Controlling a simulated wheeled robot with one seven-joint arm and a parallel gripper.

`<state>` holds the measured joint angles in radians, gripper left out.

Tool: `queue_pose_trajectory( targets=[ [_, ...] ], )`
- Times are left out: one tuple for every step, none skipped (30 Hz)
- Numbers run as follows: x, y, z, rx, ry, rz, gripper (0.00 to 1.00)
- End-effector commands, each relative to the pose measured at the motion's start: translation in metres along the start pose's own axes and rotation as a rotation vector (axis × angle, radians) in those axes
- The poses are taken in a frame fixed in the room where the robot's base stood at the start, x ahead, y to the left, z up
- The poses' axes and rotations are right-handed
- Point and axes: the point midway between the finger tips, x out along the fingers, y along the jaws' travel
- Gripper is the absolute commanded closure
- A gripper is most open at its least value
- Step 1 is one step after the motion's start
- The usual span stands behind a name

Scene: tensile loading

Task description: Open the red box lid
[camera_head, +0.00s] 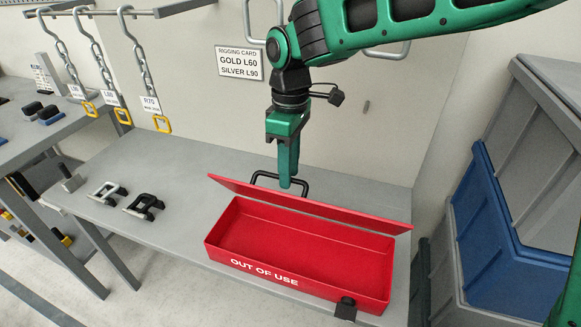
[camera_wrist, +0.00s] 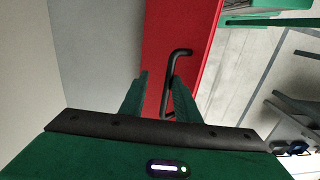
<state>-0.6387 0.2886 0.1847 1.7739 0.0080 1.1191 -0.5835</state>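The red box (camera_head: 230,258), marked "OUT OF USE", sits on the grey bench, and its inside shows empty. Its lid (camera_head: 335,211) is raised along the far side, seen nearly edge-on; the red lid also shows in the wrist view (camera_wrist: 155,40). A black bar handle (camera_head: 304,187) stands out from the lid. My gripper (camera_head: 287,183) points down at the handle. In the wrist view my gripper (camera_wrist: 158,77) is open, with the handle bar (camera_wrist: 169,66) between the fingers, close to the right one and apart from the left.
A black clasp (camera_head: 345,308) is at the box's front right. Silver and black shackles (camera_head: 143,207) lie left of the box. Blue and grey bins (camera_head: 500,235) stand close on the right.

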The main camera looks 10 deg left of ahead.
Motion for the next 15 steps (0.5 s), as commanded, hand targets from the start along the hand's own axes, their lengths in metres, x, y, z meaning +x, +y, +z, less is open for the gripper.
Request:
queue_pose_trajectory(
  targets=[
    [-0.001,0.000,-0.001,0.000,0.002,0.001,0.72],
    [-0.001,0.000,-0.001,0.000,0.002,0.002,0.72],
    [-0.001,0.000,-0.001,-0.001,0.003,0.002,0.72],
    [-0.001,0.000,-0.001,-0.001,0.003,0.002,0.72],
    [-0.002,0.000,-0.001,-0.001,0.004,0.002,0.72],
    [-0.003,0.000,-0.001,-0.001,0.004,0.003,0.72],
    [-0.004,0.000,-0.001,-0.001,0.005,0.003,0.72],
    [-0.006,0.000,-0.002,-0.001,0.006,0.003,0.72],
    [-0.010,0.001,-0.002,-0.001,0.006,0.004,0.72],
    [-0.013,0.001,-0.002,-0.001,0.006,0.003,0.72],
    [-0.017,0.001,-0.002,-0.001,0.006,0.003,0.72],
    [-0.024,0.001,-0.002,-0.001,0.007,0.004,0.72],
    [-0.029,0.001,-0.002,-0.001,0.007,0.004,0.72],
    [-0.034,0.001,-0.002,-0.001,0.007,0.004,0.72],
    [-0.040,0.001,-0.001,-0.001,0.006,0.003,0.72]
  ],
)
